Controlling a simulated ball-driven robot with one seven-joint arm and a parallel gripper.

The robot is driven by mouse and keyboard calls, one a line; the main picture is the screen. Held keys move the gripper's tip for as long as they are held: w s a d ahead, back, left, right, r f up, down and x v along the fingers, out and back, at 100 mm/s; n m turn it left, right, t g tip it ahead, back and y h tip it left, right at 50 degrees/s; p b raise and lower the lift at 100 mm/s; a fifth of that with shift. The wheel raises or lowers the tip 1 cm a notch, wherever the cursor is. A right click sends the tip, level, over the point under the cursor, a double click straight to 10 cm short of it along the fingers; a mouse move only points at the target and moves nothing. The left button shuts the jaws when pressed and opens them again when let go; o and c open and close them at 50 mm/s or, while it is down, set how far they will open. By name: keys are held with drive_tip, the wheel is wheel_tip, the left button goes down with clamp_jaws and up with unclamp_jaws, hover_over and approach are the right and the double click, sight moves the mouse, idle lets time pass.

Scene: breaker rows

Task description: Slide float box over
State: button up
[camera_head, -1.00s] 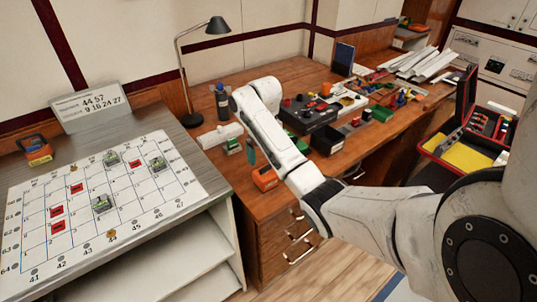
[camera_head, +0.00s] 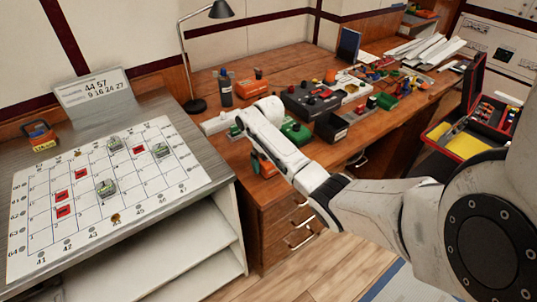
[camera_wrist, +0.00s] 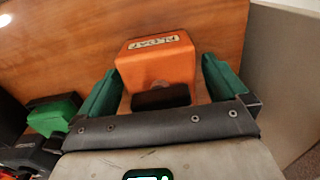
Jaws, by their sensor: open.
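An orange box (camera_wrist: 158,65) with a pale label stands on the wooden desk in the wrist view; its lettering is too blurred to read surely. My gripper (camera_wrist: 161,68) is open, with one green finger on each side of the box. I cannot tell whether either finger touches it. In the head view the orange box (camera_head: 263,166) shows near the desk's front left edge, partly hidden by my arm. A second orange box (camera_head: 253,86) stands farther back on the desk.
A green box (camera_head: 296,130) and a dark breaker unit (camera_head: 312,101) stand to the right. A dark bottle (camera_head: 225,88) and lamp (camera_head: 197,60) are behind.

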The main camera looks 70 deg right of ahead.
drive_tip(key=shift+f, duration=0.15)
drive_tip(key=c, duration=1.3)
